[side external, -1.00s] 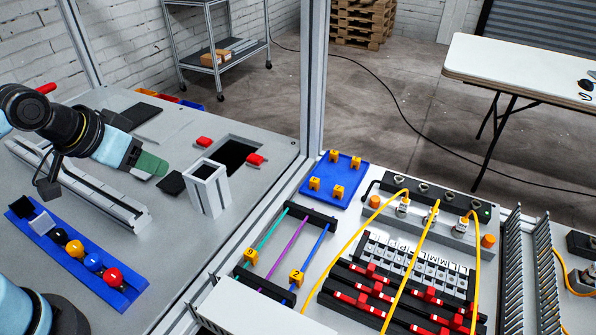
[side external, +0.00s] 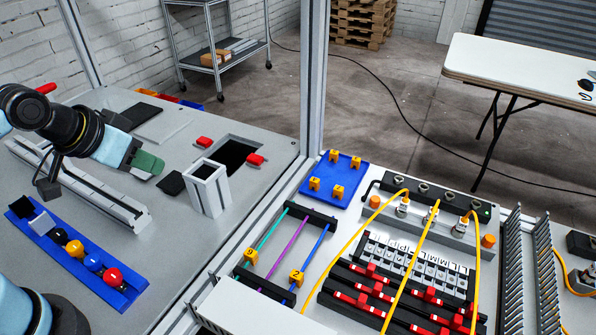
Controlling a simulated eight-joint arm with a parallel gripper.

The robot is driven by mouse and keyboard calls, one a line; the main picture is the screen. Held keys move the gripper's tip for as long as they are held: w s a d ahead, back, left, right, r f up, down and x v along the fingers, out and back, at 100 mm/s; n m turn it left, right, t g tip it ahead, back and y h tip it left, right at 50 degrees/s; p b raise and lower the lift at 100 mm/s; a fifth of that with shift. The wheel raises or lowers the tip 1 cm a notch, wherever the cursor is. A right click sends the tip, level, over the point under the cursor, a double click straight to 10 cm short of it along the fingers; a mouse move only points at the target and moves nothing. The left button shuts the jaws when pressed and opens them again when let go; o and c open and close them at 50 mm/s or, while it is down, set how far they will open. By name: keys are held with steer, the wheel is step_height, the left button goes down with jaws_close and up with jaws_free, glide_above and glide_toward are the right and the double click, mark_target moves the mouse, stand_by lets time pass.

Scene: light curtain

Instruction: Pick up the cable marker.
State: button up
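Several yellow cable markers stand apart on a blue tray (side external: 346,174) right of the frame post: a back left one (side external: 335,155), a back right one (side external: 356,162), a front left one (side external: 314,183) and a front right one (side external: 338,192). Two more yellow markers sit on the coloured cables: one on the green cable (side external: 251,256) and one reading 2 on the blue cable (side external: 296,277). My gripper (side external: 150,170) hangs over the grey table at left, far from every marker. Its finger gap is too small to make out.
A white square tube (side external: 208,190) stands near a dark opening (side external: 235,153) and red blocks. The metal frame post (side external: 314,80) rises between table and tray. Yellow cables (side external: 430,240) arch at right.

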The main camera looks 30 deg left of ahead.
steer(key=shift+w, duration=0.1)
steer(key=w+d+r+g, duration=0.1)
steer(key=w+d+r, duration=0.35)
steer(key=w, duration=0.25)
steer(key=g, duration=0.2)
glide_above(339, 188)
steer(key=s, duration=0.5)
step_height(339, 188, down, 7)
steer(key=x, duration=1.1)
steer(key=shift+w+f, duration=0.1)
steer(key=shift+w, duration=0.3)
jaws_close()
